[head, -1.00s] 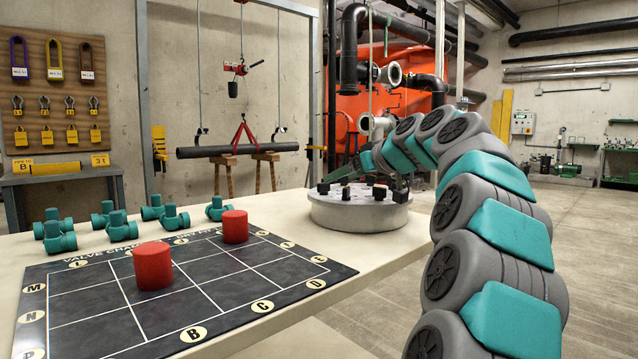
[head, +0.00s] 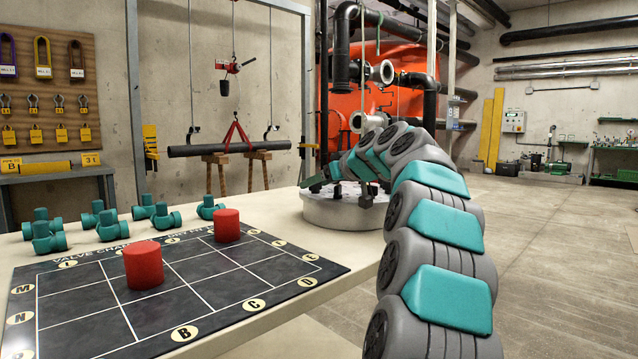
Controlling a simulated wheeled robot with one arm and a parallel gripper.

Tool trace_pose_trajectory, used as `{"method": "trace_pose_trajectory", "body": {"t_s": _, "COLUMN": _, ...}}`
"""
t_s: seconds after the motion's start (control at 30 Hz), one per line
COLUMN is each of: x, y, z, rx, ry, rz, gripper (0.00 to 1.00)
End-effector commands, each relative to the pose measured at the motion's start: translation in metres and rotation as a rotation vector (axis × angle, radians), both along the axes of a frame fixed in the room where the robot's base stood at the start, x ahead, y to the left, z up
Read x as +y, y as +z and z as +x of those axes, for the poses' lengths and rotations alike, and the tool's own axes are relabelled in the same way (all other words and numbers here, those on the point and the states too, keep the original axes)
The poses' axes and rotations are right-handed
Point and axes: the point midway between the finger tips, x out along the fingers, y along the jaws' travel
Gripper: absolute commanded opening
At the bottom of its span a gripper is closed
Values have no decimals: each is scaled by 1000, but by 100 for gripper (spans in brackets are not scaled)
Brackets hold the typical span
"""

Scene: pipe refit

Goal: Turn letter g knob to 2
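A round grey pedestal (head: 345,215) stands on the pale table and carries several small black knobs. One black knob (head: 366,200) shows at its right side. My arm hides much of the top, and no letters or numbers can be read, so I cannot tell which knob is g or how it is set. My gripper (head: 312,184) is over the left part of the pedestal, tilted down to the left. Its fingertips are small and dark here, and I cannot tell whether they are open or touch a knob.
A black valve chart board (head: 110,315) lies on the table (head: 345,318) with two red cylinders (head: 143,265) (head: 227,225) on it. Several teal valve pieces (head: 165,217) stand behind the board. A black pipe (head: 228,147) rests on wooden trestles beyond the table.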

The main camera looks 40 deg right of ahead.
Motion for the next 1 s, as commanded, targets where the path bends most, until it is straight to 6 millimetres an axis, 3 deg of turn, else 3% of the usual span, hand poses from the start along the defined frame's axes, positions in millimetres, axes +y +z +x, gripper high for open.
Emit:
{"method": "trace_pose_trajectory", "body": {"t_s": 0.07, "x": 0, "y": 0, "z": 0, "rx": 0, "ry": 0, "rz": 0, "gripper": 57}}
{"method": "trace_pose_trajectory", "body": {"t_s": 0.57, "x": 0, "y": 0, "z": 0, "rx": 1, "ry": 0, "rz": 0, "gripper": 1}}
{"method": "trace_pose_trajectory", "body": {"t_s": 1.0, "x": 2, "y": 0, "z": 0, "rx": 5, "ry": -114, "rz": 4, "gripper": 0}}
